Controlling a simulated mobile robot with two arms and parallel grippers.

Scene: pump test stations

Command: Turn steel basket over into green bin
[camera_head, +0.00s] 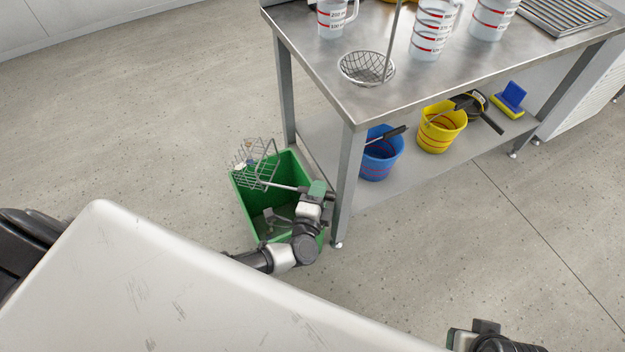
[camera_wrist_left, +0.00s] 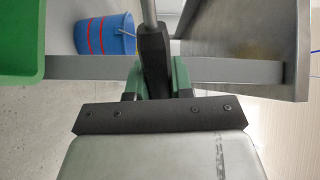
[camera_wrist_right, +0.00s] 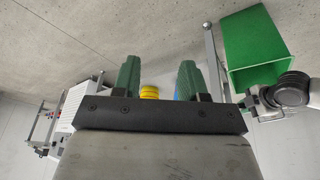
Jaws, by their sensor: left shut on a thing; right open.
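The steel basket (camera_head: 255,164) is a wire basket on a long rod handle. The left wrist view shows the black handle grip (camera_wrist_left: 153,62) between the green finger pads; the basket itself is out of that view. Grey shapes show inside the bin, unclear. My right gripper (camera_wrist_right: 158,78) is open and empty, far from the basket.
A steel table (camera_head: 395,95) stands close right of the bin, its leg (camera_head: 345,185) beside the bin. A round wire strainer (camera_head: 366,68) and measuring jugs (camera_head: 433,30) are on top. A blue bucket (camera_head: 380,155) and a yellow bucket (camera_head: 440,128) stand on its lower shelf. Floor at left is clear.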

